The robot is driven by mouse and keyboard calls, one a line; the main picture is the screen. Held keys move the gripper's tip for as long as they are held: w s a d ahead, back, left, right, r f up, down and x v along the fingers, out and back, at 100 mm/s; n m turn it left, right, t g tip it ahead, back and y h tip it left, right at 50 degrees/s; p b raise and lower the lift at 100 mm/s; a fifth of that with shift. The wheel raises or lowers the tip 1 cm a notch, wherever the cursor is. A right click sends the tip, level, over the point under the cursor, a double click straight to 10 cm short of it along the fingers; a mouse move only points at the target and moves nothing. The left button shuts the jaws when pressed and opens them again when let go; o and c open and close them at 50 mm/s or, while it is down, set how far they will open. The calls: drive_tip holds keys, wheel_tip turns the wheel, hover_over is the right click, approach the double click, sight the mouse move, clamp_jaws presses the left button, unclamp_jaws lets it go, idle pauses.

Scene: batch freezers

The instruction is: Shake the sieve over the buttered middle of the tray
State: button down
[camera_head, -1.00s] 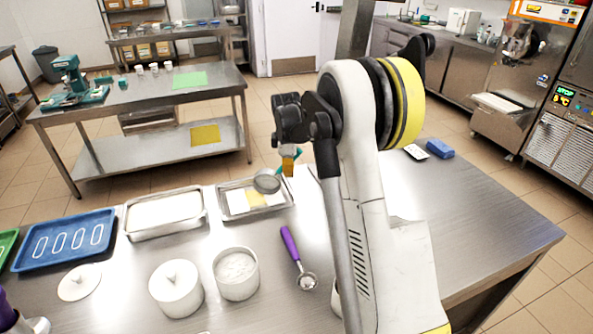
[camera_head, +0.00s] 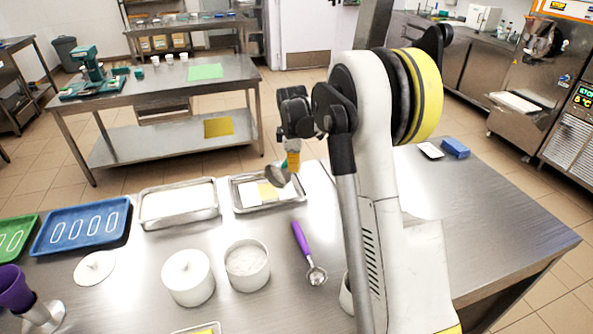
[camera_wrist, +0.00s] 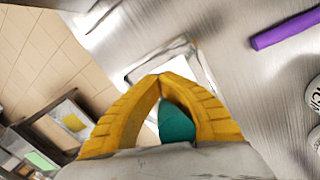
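The sieve (camera_head: 277,175), a small round grey bowl, hangs tilted above the back of the metal tray (camera_head: 299,196) in the head view. My gripper (camera_head: 293,162), with its orange-yellow fingers, is shut on the sieve's teal handle. The handle (camera_wrist: 177,122) shows between the fingers in the wrist view; the sieve's bowl is hidden there. The tray holds a yellow buttered middle (camera_head: 266,190) between white areas, and the sieve partly covers it in the head view. The sieve appears apart from the tray. I cannot tell whether anything is in the sieve.
A larger tray (camera_head: 143,222) and a blue tray (camera_head: 45,247) stand to the left. In front are a lidded white pot (camera_head: 188,278), an open pot of white powder (camera_head: 247,284) and a purple-handled scoop (camera_head: 301,238).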

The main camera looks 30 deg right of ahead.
idle(2.8)
drive_tip(key=shift+r, duration=0.1)
drive_tip(key=shift+r+p, duration=1.55)
drive_tip(key=shift+r, duration=0.9)
